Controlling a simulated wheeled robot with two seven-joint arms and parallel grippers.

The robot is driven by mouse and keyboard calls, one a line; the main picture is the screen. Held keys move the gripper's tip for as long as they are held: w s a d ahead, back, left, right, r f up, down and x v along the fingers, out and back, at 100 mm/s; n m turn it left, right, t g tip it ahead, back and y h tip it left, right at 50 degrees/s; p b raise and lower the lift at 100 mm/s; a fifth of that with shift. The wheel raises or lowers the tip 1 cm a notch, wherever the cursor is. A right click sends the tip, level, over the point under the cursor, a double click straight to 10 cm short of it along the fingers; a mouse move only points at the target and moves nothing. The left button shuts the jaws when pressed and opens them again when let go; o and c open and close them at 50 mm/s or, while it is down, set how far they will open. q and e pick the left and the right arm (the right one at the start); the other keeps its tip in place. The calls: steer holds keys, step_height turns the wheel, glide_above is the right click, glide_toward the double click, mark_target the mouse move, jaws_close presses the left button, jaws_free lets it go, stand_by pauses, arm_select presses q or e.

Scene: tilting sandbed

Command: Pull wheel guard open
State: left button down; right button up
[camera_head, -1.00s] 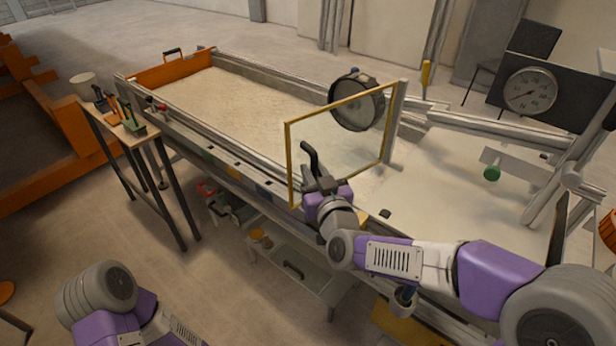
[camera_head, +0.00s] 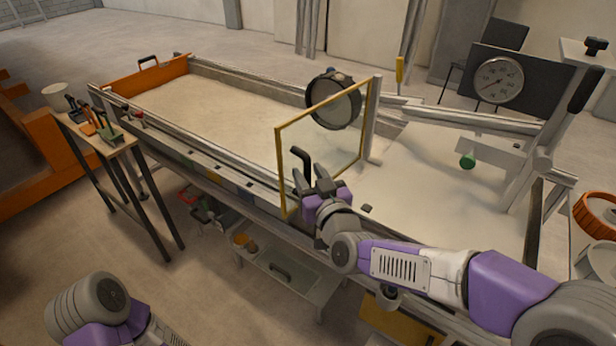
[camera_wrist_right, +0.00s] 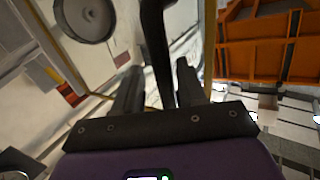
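The wheel guard (camera_head: 343,138) is a clear panel in a yellow frame, standing upright over the sandbed in front of a round grey wheel (camera_head: 322,103). A dark bent handle (camera_head: 300,158) is on its near side, toward the lower left. My right gripper (camera_head: 316,178) is at this handle. In the right wrist view, the dark handle (camera_wrist_right: 157,45) runs down between the two spread fingers of the right gripper (camera_wrist_right: 160,88), with gaps visible beside it. The fingers look open, not clamped on it. My left arm shows at the bottom left, but its gripper is out of view.
The long sandbed (camera_head: 200,103) has metal rails and an orange end wall (camera_head: 150,86). A round gauge (camera_head: 498,81) stands at the back right. A narrow tool table (camera_head: 90,135) is at the left. A low shelf cart (camera_head: 290,268) stands under the bed.

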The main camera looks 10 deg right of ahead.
steer(key=shift+s+a, duration=0.1)
steer(key=s+d+p, duration=0.1)
steer(key=s, duration=0.6)
steer(key=shift+s+d, duration=0.15)
steer(key=shift+s, duration=0.05)
stand_by(0.4)
step_height(320, 180, down, 22)
steer(key=a+m+g+p, duration=0.1)
steer(key=m+g+p, duration=0.15)
steer(key=g, duration=0.55)
steer(key=s+a+f+m+g+y+p, duration=0.1)
steer(key=s+a+f+m+g+p, duration=0.1)
steer(key=s+f+g, duration=0.7)
steer(key=s+f+p, duration=0.1)
steer(key=s+f, duration=0.7)
steer(key=f, duration=0.4)
steer(key=shift+a, duration=0.35)
steer(key=shift+c, duration=0.3)
